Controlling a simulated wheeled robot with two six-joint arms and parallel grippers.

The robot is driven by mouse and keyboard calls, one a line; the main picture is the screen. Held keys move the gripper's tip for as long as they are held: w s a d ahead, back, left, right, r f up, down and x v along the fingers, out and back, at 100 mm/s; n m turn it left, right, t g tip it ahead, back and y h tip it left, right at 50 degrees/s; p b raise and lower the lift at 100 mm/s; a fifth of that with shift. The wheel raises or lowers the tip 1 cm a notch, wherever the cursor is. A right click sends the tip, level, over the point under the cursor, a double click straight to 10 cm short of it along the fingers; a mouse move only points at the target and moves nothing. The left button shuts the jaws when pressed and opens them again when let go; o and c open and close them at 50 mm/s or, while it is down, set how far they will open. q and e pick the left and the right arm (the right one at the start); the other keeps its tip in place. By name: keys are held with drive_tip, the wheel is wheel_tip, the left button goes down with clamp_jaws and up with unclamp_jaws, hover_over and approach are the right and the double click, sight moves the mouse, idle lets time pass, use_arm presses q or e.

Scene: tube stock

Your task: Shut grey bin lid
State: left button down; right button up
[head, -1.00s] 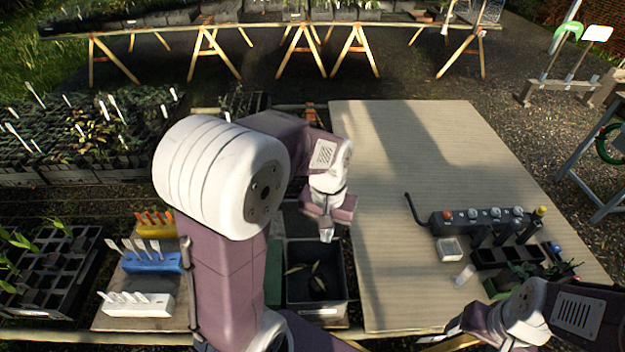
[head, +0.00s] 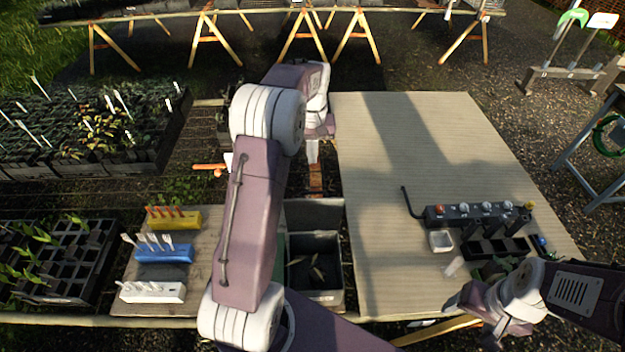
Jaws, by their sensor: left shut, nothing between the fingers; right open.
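The grey bin (head: 338,280) stands at the left edge of the board and is open, with a few leaves lying on its dark floor. Its grey lid (head: 315,214) stands raised at the bin's far side. My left gripper (head: 313,152) is shut and empty, beyond the raised lid and apart from it in the picture. My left arm crosses in front of the bin's left side and hides part of it. My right gripper (head: 462,308) is open and empty near the front edge of the board, at the lower right; its fingers are small and hard to make out.
The board (head: 400,220) right of the bin is mostly clear. Yellow (head: 173,217), blue (head: 165,254) and white (head: 152,292) label holders stand at the left.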

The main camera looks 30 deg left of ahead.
use_arm(q)
drive_tip(key=s+d+f+p, duration=0.1)
drive_tip(key=s+f+p, duration=0.1)
drive_tip(key=f, duration=0.5)
drive_tip(key=shift+s+d+f+p, duration=0.3)
drive_tip(key=shift+s+d+p, duration=0.05)
drive_tip(key=shift+s, duration=0.15)
drive_tip(key=shift+w+a, duration=0.1)
